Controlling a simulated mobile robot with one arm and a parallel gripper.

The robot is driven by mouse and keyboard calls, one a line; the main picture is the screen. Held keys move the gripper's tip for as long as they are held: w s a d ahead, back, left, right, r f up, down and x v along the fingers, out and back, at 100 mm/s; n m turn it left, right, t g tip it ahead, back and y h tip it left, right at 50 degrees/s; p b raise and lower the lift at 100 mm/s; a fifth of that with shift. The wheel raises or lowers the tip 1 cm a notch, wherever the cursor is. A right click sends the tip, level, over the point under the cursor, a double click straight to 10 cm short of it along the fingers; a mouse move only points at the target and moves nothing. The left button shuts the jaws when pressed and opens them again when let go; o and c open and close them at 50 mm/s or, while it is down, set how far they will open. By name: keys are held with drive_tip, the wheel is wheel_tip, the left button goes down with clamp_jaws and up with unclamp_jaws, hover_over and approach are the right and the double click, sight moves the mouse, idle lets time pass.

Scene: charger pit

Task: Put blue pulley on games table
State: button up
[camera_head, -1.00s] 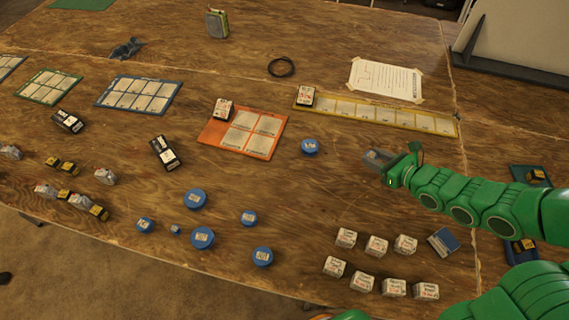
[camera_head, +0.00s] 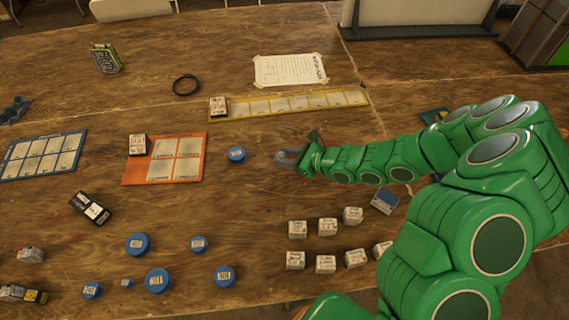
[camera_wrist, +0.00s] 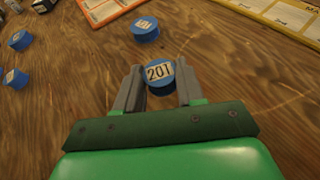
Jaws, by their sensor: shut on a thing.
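My gripper (camera_wrist: 159,88) is shut on a blue pulley (camera_wrist: 161,74) with a white label reading 201. One finger is on each side of it in the wrist view. I cannot tell whether this pulley touches the wood or hangs just above it. In the head view my gripper (camera_head: 286,158) is low over the wooden games table (camera_head: 240,225), and the held pulley is hard to make out. Another blue pulley (camera_head: 236,154) stands on the table just left of my gripper. It shows ahead of the fingers in the wrist view (camera_wrist: 145,29), apart from the held one.
Several blue pulleys (camera_head: 158,281) stand at the front left. An orange card (camera_head: 177,158), yellow strip (camera_head: 290,104) and blue card (camera_head: 43,156) lie beyond. Several white labelled blocks (camera_head: 326,263) stand right of centre. Bare wood lies between pulleys and orange card.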

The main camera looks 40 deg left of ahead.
drive_tip(key=shift+f, duration=1.95)
drive_tip(key=shift+f, duration=0.1)
drive_tip(key=o, duration=1)
drive_tip(key=shift+f, duration=0.1)
drive_tip(key=shift+o, duration=0.2)
drive_tip(key=shift+d+r, duration=0.15)
drive_tip(key=shift+r, duration=0.05)
drive_tip(key=shift+v, duration=5.9)
drive_tip(key=shift+r, duration=0.1)
